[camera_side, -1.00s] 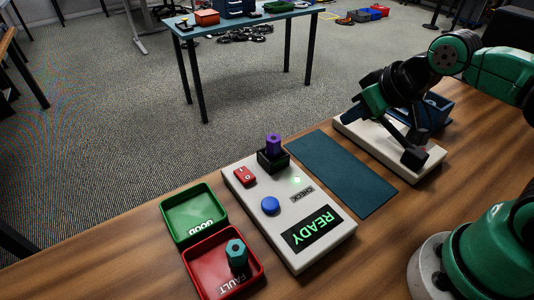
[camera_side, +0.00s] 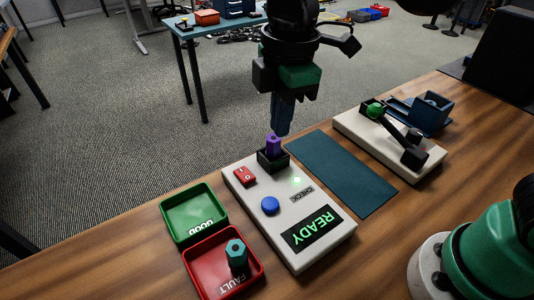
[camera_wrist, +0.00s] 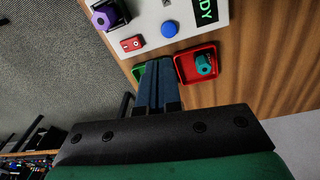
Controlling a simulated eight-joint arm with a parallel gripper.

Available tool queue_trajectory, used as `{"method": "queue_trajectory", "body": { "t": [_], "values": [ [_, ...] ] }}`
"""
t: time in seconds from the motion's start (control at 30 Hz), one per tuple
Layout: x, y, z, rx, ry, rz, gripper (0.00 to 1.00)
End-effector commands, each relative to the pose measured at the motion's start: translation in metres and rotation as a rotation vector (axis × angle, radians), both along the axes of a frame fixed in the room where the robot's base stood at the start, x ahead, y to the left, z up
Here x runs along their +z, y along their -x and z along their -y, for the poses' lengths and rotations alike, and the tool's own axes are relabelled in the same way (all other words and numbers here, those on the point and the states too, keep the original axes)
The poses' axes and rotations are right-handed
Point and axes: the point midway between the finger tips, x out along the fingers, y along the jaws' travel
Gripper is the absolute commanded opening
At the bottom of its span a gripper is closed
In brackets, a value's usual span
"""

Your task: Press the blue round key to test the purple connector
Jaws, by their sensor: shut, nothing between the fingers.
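The blue round key (camera_side: 270,205) sits on the white tester box, left of the CHECK label; it also shows in the wrist view (camera_wrist: 170,29). The purple connector (camera_side: 273,145) stands upright in the black socket (camera_side: 262,164) at the tester's far end; the wrist view shows it at top left (camera_wrist: 104,17). The tester display (camera_side: 312,231) reads READY and a small green light (camera_side: 296,181) is lit. My gripper (camera_side: 282,133) is shut and empty, pointing down; in the side view its tips are just above or behind the purple connector. In the wrist view its fingers (camera_wrist: 158,66) point toward the tester.
A red rocker switch (camera_side: 244,176) is on the tester. The green GOOD tray (camera_side: 170,205) looks empty; the red FAULT tray (camera_side: 203,287) holds a teal connector (camera_side: 236,253). A dark teal mat (camera_side: 340,172) lies clear. A white base (camera_side: 350,130) with a lever and blue bin (camera_side: 437,114) stands beyond it.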

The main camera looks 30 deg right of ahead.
Motion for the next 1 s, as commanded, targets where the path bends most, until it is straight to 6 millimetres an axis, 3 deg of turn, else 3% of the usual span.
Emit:
{"method": "queue_trajectory", "body": {
  "t": [0.2,0.63,0.77,1.0],
  "values": [
    [0.002,0.003,-0.018,0.167,0.035,-0.055,0.0],
    [-0.002,0.003,-0.018,0.172,0.035,-0.056,0.0],
    [-0.016,0.003,-0.018,0.171,0.035,-0.056,0.0],
    [-0.059,0.003,-0.018,0.171,0.035,-0.056,0.0]
  ]
}}
